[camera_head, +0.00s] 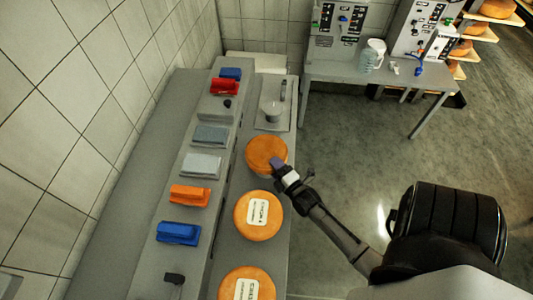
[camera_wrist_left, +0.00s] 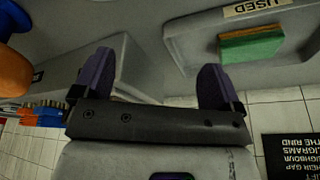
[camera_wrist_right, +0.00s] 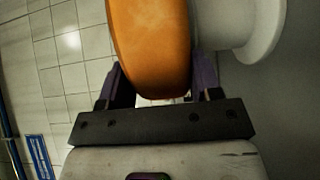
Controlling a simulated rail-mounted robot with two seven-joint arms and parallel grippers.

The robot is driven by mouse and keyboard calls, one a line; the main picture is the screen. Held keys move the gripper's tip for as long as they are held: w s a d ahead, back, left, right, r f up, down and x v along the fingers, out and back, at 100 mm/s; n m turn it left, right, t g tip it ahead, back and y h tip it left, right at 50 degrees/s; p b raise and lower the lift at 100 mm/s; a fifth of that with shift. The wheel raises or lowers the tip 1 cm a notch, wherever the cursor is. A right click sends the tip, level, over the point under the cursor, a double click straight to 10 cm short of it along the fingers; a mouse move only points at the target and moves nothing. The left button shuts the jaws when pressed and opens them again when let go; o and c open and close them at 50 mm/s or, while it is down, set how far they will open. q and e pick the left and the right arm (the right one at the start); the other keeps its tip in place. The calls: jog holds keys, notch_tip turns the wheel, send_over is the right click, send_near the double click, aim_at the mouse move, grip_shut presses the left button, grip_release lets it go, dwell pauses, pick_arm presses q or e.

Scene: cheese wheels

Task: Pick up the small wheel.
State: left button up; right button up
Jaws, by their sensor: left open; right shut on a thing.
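The small wheel (camera_head: 266,150) is orange, shows no label in the head view, and is at the far end of the row of wheels on the grey counter. My right gripper (camera_head: 277,163) is at its near right edge. In the right wrist view the wheel (camera_wrist_right: 155,45) stands between the two fingers of the right gripper (camera_wrist_right: 162,85), which is shut on it. I cannot tell whether the wheel touches the counter. My left gripper (camera_wrist_left: 157,82) is open and empty in the left wrist view; it does not show in the head view.
Two labelled orange wheels (camera_head: 246,227) (camera_head: 238,287) lie nearer on the counter (camera_head: 285,235). A grey scale-like device (camera_head: 271,112) stands just beyond the small wheel. Coloured blocks, red (camera_head: 224,87), orange (camera_head: 189,195) and blue (camera_head: 178,233), line the left ledge. Floor at right is open.

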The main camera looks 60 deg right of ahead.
jog(key=c, duration=0.7)
jog(key=shift+r, duration=0.75)
notch_tip(320, 180, up, 3)
jog(key=shift+f, duration=0.1)
jog(key=s+r+p, duration=0.1)
jog(key=s+r, duration=0.2)
jog(key=s+d+r+p, duration=0.1)
jog(key=s+r, duration=0.2)
jog(key=s, duration=0.1)
jog(key=s+d+r+p, duration=0.1)
jog(key=s+r+p, duration=0.1)
jog(key=s+r, duration=0.2)
jog(key=shift+s+d, duration=0.1)
jog(key=shift+s, duration=0.1)
dwell(0.5)
